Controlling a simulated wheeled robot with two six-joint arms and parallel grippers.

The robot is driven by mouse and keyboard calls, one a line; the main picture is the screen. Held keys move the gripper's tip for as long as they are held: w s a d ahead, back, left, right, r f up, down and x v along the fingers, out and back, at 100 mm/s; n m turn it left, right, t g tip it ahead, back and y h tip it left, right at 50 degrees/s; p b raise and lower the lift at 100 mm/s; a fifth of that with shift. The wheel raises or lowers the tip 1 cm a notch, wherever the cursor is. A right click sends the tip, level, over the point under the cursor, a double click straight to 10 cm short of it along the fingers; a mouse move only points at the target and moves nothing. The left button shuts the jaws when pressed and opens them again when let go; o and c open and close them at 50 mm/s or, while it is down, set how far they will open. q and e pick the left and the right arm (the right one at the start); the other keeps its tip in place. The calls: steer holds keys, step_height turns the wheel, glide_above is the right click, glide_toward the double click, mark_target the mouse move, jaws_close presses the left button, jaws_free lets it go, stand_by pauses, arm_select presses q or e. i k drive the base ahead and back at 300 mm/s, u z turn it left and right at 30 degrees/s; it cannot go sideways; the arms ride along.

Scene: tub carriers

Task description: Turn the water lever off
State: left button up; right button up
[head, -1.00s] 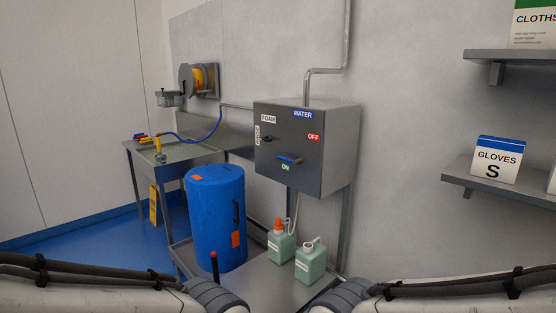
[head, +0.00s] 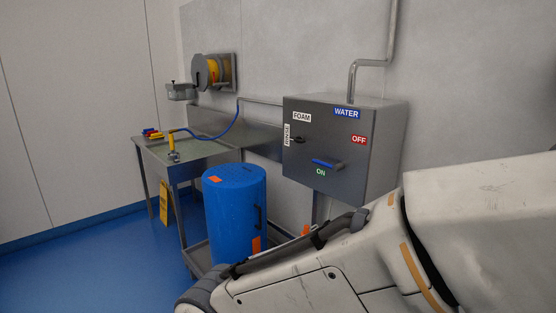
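The water lever (head: 327,164) is a blue handle on the front of a grey metal control box (head: 345,190). It lies near horizontal, just above the green ON label (head: 321,172). The red OFF label (head: 359,140) is to its upper right, and the blue WATER label (head: 346,113) is above. A small dark FOAM/RINSE knob (head: 299,139) is to the left of the lever. One of my white arms fills the lower right and reaches below the box. Neither gripper shows, and nothing visibly touches the lever.
A blue drum (head: 235,215) stands left of and below the box. Behind it is a steel sink table (head: 190,160) with a blue hose (head: 225,121). A hose reel (head: 213,72) hangs on the wall. Blue floor (head: 100,255) is clear at left.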

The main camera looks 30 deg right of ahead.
mark_target(336, 168)
steer(key=z, duration=0.15)
steer(key=i, duration=0.9)
steer(key=z, duration=0.6)
